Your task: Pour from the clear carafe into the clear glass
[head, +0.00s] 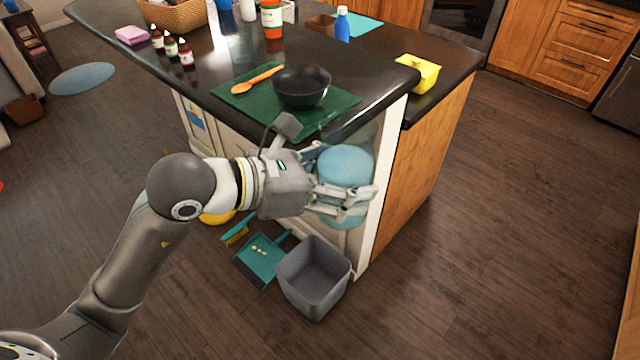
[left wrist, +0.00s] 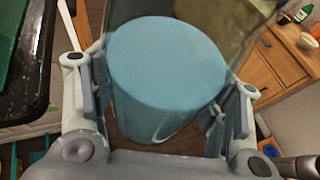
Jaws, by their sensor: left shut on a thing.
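My left gripper (head: 345,195) is shut around the clear carafe (head: 346,163), which holds pale blue liquid. The carafe is in the air beside the near right corner of the dark counter, clear of the floor. In the left wrist view the carafe (left wrist: 165,65) stands between the two fingers of the left gripper (left wrist: 160,85); its see-through wall rises above the blue surface. It looks close to upright. I cannot make out the clear glass in either view. My right gripper is not in view.
The dark counter (head: 210,60) holds a green mat (head: 235,98) with a black bowl (head: 301,86) and an orange spoon (head: 258,79). A yellow container (head: 420,73) is near the right edge. Below are a grey bin (head: 313,275) and a teal dustpan (head: 262,258). The floor at right is clear.

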